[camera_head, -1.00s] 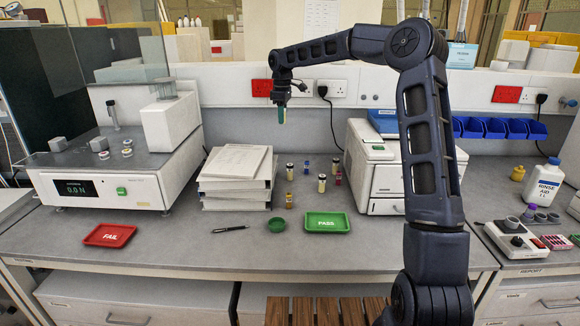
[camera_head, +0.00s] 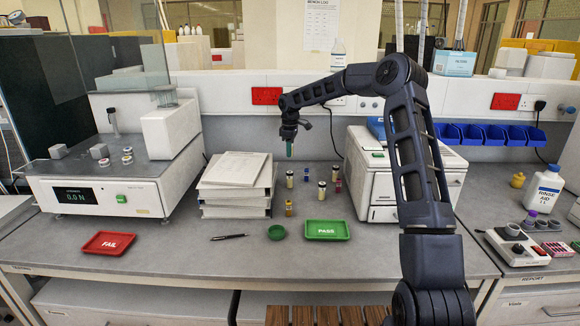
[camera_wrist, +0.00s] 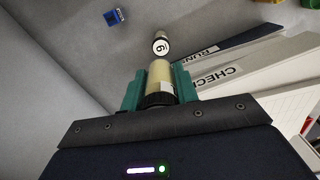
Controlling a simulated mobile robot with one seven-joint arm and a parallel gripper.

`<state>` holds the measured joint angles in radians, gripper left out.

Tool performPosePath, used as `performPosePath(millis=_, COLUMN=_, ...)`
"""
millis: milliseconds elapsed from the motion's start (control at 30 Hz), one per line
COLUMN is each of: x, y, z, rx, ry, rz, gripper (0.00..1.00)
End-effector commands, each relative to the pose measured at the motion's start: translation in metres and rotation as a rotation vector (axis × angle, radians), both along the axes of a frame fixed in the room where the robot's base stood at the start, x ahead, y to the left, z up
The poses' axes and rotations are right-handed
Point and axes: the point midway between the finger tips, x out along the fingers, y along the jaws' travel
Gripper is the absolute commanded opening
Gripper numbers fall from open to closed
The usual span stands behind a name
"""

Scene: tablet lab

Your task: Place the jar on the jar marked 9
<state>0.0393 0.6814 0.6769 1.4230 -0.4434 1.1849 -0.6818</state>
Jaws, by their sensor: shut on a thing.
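My gripper (camera_head: 289,150) has teal fingers and hangs above the group of small jars in the head view. In the wrist view my gripper (camera_wrist: 158,88) is shut on a cream jar with a black ribbed end (camera_wrist: 160,78). Past the held jar's far end is another small jar (camera_wrist: 161,44), apart from it, with a round white face bearing a digit that reads as 9 or 6. In the head view, several small jars stand on the bench, among them one in the middle (camera_head: 322,190); their marks are too small to read. The held jar is not clear there.
A stack of binders (camera_head: 235,190) stands left of the jars, and a white machine (camera_head: 375,185) right. The wrist view shows a small blue object (camera_wrist: 114,17).

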Motion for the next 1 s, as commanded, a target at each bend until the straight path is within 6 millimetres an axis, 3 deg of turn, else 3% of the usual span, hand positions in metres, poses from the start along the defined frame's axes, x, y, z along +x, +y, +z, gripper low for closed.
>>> performPosePath(millis=100, x=-0.001, y=0.000, z=-0.021, rx=0.001, ry=0.003, rz=0.002, gripper=0.07)
performPosePath(millis=367, x=0.000, y=0.000, z=-0.037, rx=0.000, ry=0.001, rz=0.000, gripper=0.07)
performPosePath(millis=700, x=-0.001, y=0.001, z=-0.076, rx=0.000, ry=0.002, rz=0.001, gripper=0.07)
performPosePath(millis=1000, x=0.000, y=0.000, z=-0.077, rx=0.000, ry=0.001, rz=0.000, gripper=0.07)
